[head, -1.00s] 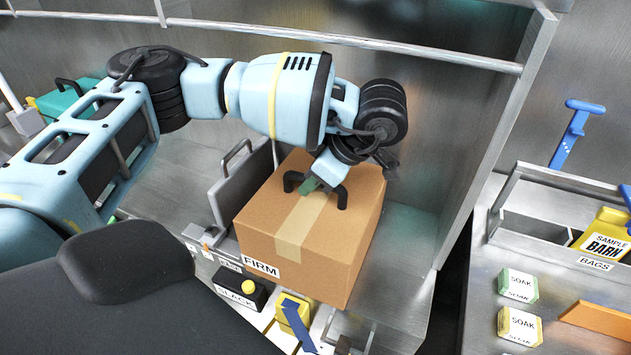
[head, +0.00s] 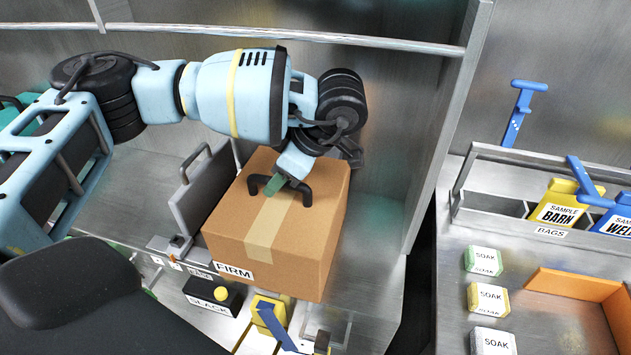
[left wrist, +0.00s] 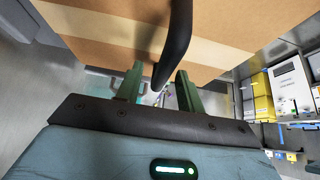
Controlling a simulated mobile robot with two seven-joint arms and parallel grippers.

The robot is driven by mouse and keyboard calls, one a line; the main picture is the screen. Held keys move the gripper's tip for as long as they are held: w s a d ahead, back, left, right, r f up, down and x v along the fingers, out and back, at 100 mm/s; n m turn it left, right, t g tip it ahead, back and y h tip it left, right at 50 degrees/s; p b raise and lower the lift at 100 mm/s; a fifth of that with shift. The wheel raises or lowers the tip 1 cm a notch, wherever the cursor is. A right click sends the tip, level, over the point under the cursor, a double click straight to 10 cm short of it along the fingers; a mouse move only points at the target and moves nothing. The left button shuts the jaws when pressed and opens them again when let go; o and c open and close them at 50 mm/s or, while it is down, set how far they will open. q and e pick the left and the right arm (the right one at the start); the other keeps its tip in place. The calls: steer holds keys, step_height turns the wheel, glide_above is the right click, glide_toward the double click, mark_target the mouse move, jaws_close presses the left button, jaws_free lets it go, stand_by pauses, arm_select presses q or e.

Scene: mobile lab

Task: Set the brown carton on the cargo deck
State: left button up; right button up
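The brown carton (head: 275,240) has a tape strip, a FIRM label and a black handle (head: 264,181) on top. It is slightly turned in the head view, over the metal worktop; whether its base touches anything is hidden. My left gripper (head: 290,188) reaches down from above onto the handle. In the left wrist view, the green fingers (left wrist: 160,78) stand close on both sides of the black handle (left wrist: 178,40), seemingly shut on it. The carton (left wrist: 110,25) fills the top of that view. My right gripper is not in view. I cannot tell which surface is the cargo deck.
A grey upright panel (head: 205,190) stands close left of the carton. A black SLACK box (head: 212,298) and a yellow item (head: 268,308) lie in front. The right bench (head: 445,290) holds SOAK boxes (head: 484,262), an orange corner piece (head: 575,285) and a BAGS rack (head: 490,212).

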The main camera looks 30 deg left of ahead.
arm_select(q)
steer(key=w+d+b, duration=0.1)
steer(key=w+d, duration=0.1)
steer(key=d, duration=0.9)
steer(key=shift+w+d, duration=0.3)
steer(key=shift+d, duration=0.05)
steer(key=shift+s+f, duration=0.1)
